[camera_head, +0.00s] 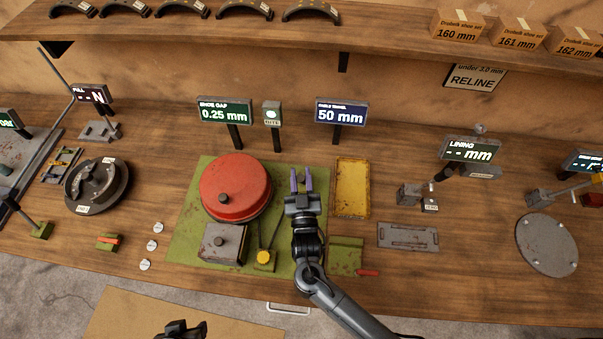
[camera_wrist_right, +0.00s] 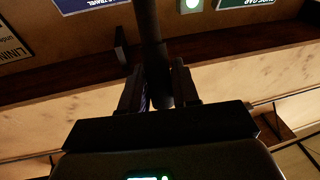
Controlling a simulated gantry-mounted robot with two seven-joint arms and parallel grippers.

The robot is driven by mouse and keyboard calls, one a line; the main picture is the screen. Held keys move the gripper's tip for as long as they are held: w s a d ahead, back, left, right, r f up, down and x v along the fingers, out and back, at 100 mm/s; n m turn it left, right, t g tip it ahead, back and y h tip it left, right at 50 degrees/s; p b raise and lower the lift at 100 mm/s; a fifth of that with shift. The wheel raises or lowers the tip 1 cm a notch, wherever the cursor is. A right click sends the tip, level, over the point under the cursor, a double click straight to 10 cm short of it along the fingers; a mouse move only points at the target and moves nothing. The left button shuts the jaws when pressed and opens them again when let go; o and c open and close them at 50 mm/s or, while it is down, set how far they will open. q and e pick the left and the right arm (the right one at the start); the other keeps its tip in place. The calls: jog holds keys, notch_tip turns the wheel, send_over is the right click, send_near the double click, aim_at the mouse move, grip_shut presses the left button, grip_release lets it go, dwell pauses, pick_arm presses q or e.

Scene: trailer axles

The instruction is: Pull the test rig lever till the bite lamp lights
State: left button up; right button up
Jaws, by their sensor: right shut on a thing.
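The test rig is a green plate (camera_head: 180,245) with a red drum (camera_head: 236,180) on it. The gripper mostly hides the lever in the head view. The bite lamp (camera_head: 272,114) on a small post behind the drum shows a bright pale-green disc; it also glows in the wrist view (camera_wrist_right: 191,4). A dark part of my left gripper (camera_head: 182,328) shows at the bottom edge.
The shoe gap display (camera_head: 225,112) reads 0.25 mm and the cable travel display (camera_head: 341,113) reads 50 mm. A yellow tray (camera_head: 352,188) lies close right of the gripper. A grey box (camera_head: 222,243) and a yellow knob (camera_head: 264,257) are in front of the drum.

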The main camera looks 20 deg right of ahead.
jog(key=o, duration=0.9)
jog(key=b+v, duration=0.2)
jog(key=v, duration=0.9)
